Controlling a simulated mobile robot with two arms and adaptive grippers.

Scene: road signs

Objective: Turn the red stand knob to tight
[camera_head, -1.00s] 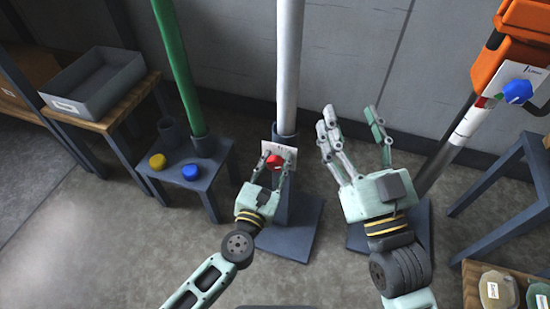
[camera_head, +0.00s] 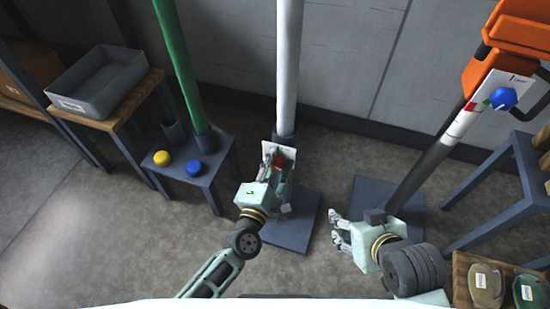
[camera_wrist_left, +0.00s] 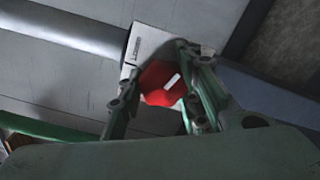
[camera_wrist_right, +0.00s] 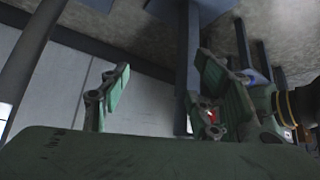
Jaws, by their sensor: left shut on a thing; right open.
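The red knob (camera_head: 278,162) sits on a white label plate (camera_head: 266,152) on the stand of the white pole (camera_head: 288,70). In the left wrist view the red knob (camera_wrist_left: 163,84) shows a white mark, and the plate (camera_wrist_left: 146,46) carries small print that I cannot read. My left gripper (camera_head: 274,170) is shut on the red knob, with a finger on each side of it. My right gripper (camera_head: 338,230) is open and empty, low beside the stand base on the right. It also shows in the right wrist view (camera_wrist_right: 160,90).
A blue knob (camera_head: 503,98) is on the orange-topped post at the right. Yellow (camera_head: 162,158) and blue (camera_head: 194,168) knobs lie near the green pole (camera_head: 180,65). A grey tray (camera_head: 97,80) stands at the left. Lidded containers (camera_head: 486,285) sit at the lower right.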

